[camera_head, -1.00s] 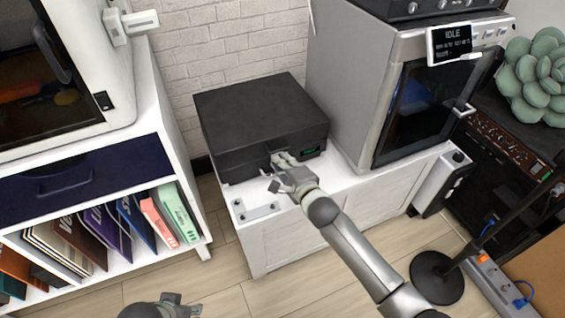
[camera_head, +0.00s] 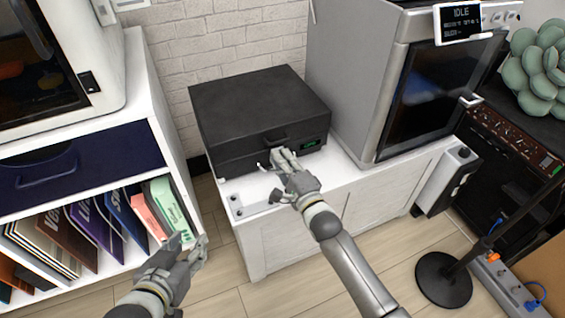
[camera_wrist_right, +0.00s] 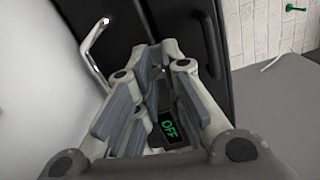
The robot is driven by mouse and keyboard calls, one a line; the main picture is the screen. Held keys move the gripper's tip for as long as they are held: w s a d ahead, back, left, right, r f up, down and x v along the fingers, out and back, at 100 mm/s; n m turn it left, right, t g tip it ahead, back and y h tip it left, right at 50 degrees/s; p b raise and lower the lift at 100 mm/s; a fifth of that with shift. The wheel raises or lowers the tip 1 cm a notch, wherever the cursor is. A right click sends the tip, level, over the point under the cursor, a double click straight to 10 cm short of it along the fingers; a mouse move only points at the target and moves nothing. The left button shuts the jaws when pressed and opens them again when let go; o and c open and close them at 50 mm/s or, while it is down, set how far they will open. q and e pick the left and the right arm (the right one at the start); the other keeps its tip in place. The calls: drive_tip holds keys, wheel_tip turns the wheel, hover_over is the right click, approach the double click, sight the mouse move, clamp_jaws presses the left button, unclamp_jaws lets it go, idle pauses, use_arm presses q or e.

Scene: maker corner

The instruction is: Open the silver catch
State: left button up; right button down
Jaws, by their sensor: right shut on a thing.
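The silver catch (camera_head: 262,166) shows as a thin bent metal piece low on the front of the black box (camera_head: 250,105). In the right wrist view the catch (camera_wrist_right: 93,48) sticks out to the left of the fingers and runs behind one of them. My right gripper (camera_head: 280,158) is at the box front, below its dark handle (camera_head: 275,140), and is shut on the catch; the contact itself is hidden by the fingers. My left gripper (camera_head: 188,242) is open and empty, low in the head view, in front of the shelf.
A small display (camera_wrist_right: 169,128) on the box reads OFF. The box stands on a white cabinet (camera_head: 300,225), with a grey oven (camera_head: 350,80) close on its right. A white shelf with books (camera_head: 165,205) stands left. A flat metal bracket (camera_head: 250,208) lies on the cabinet's front left.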

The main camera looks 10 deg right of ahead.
drive_tip(key=shift+s+f+t+b, duration=0.1)
drive_tip(key=shift+f+t+b, duration=0.3)
drive_tip(key=shift+b, duration=0.5)
drive_tip(key=shift+r+y, duration=0.15)
drive_tip(key=shift+y, duration=0.15)
use_arm(q)
drive_tip(key=w+d+r+t+h, duration=0.1)
drive_tip(key=w+r+t, duration=0.3)
drive_tip(key=r, duration=0.5)
drive_tip(key=shift+w+d+t+h, duration=0.15)
drive_tip(key=shift+d+t+h, duration=0.25)
drive_tip(key=shift+d+t, duration=0.45)
drive_tip(key=shift+a, duration=0.15)
use_arm(e)
drive_tip(key=c, duration=1.7)
unclamp_jaws()
drive_tip(key=v, duration=1.2)
